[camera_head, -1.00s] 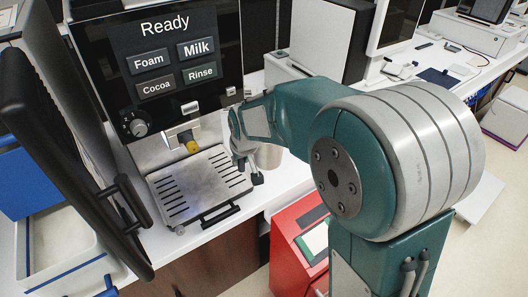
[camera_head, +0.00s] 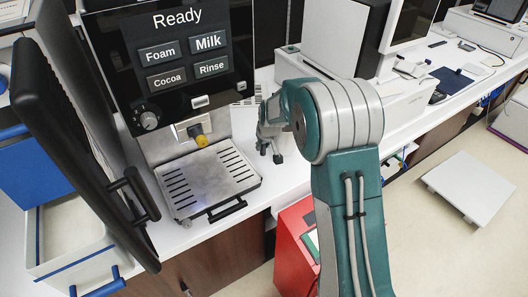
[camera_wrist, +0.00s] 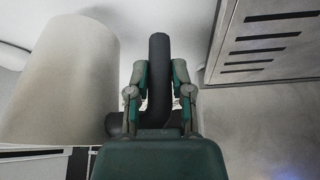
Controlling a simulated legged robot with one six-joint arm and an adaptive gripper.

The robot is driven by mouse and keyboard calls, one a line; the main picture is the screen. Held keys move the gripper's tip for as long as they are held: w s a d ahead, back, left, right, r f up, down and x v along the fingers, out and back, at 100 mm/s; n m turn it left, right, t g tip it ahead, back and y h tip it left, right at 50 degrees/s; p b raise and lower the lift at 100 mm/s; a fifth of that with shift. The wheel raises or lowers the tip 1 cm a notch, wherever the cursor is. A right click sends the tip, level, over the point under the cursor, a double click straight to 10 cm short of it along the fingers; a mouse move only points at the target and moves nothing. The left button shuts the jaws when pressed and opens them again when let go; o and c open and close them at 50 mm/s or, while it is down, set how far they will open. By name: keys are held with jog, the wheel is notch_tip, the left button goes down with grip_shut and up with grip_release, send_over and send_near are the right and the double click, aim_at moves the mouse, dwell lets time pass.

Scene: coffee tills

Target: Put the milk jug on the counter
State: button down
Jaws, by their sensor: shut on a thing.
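My gripper (camera_head: 271,150) is low over the white counter (camera_head: 291,176), just right of the coffee machine's drip tray. In the wrist view, its two fingers (camera_wrist: 160,72) are closed on a black curved handle (camera_wrist: 160,84). The milk jug (camera_wrist: 62,84) shows there as a large pale cylinder left of the fingers, and the handle's lower bend reaches toward it. In the head view the jug is hidden by my arm and gripper. I cannot tell whether its base touches the counter.
The coffee machine (camera_head: 180,70) with its slotted drip tray (camera_head: 207,180) stands left of my gripper. A black-framed panel (camera_head: 75,130) stands open at far left. A red box (camera_head: 293,245) sits below the counter edge. White equipment (camera_head: 398,108) takes up the counter to the right.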

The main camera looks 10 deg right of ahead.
aim_at(264, 152)
jog(key=shift+w+f, duration=0.2)
jog(key=shift+w+d+f, duration=0.1)
jog(key=shift+w+f, duration=0.05)
jog(key=shift+f, duration=1.55)
jog(key=shift+f, duration=0.1)
jog(key=c, duration=0.5)
grip_release()
jog(key=s+d+r+m, duration=0.1)
jog(key=s+d+r, duration=0.2)
jog(key=s+r, duration=1.9)
jog(key=shift+m+t+h, duration=0.5)
jog(key=shift+m+t, duration=0.2)
jog(key=shift+m, duration=0.2)
jog(key=s, duration=0.5)
jog(key=s+r, duration=0.1)
jog(key=s, duration=0.5)
jog(key=s+d+r, duration=0.1)
jog(key=s, duration=0.4)
jog(key=shift+s+d+r, duration=0.1)
jog(key=shift+s+r, duration=0.05)
jog(key=shift+r, duration=0.05)
